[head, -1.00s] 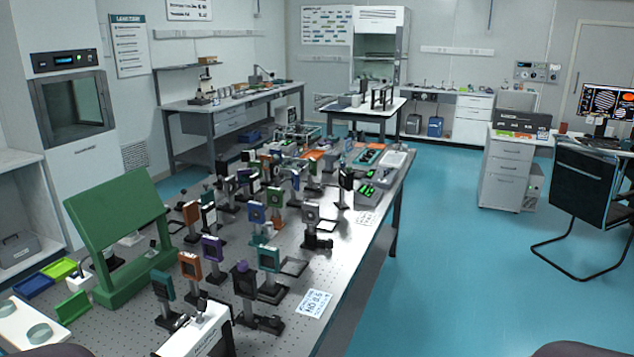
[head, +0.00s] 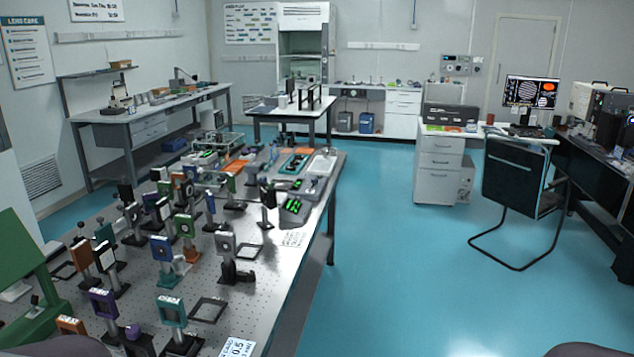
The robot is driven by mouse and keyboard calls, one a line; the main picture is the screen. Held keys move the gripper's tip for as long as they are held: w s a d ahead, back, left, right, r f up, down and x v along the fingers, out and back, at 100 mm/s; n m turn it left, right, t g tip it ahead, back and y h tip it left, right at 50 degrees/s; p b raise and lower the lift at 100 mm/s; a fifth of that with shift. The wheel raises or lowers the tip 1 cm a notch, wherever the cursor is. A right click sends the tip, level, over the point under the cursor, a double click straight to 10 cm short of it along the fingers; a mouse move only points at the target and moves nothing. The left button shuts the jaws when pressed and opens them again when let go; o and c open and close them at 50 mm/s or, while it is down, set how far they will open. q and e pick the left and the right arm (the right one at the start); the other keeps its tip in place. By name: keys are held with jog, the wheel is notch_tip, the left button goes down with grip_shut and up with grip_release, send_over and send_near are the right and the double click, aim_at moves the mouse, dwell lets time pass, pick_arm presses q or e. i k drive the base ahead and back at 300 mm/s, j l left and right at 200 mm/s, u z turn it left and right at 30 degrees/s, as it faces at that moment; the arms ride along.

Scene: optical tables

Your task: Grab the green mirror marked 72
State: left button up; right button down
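Several mirror mounts on posts stand upright on the optical table (head: 277,285) in the head view. A green mount (head: 184,226) stands in the middle of the group, and another green one (head: 165,188) is farther back, partly hidden by others. Neither of my grippers is in view.
A purple mount (head: 104,303) and a grey mount (head: 226,245) stand near the teal ones. A green panel (head: 22,255) rises at the left edge. Blue floor (head: 400,270) is open right of the table, up to a black chair (head: 515,180).

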aim_at(231, 207)
jog(key=i+l+z, duration=0.1)
jog(key=i+z, duration=0.25)
jog(key=i, duration=1.75)
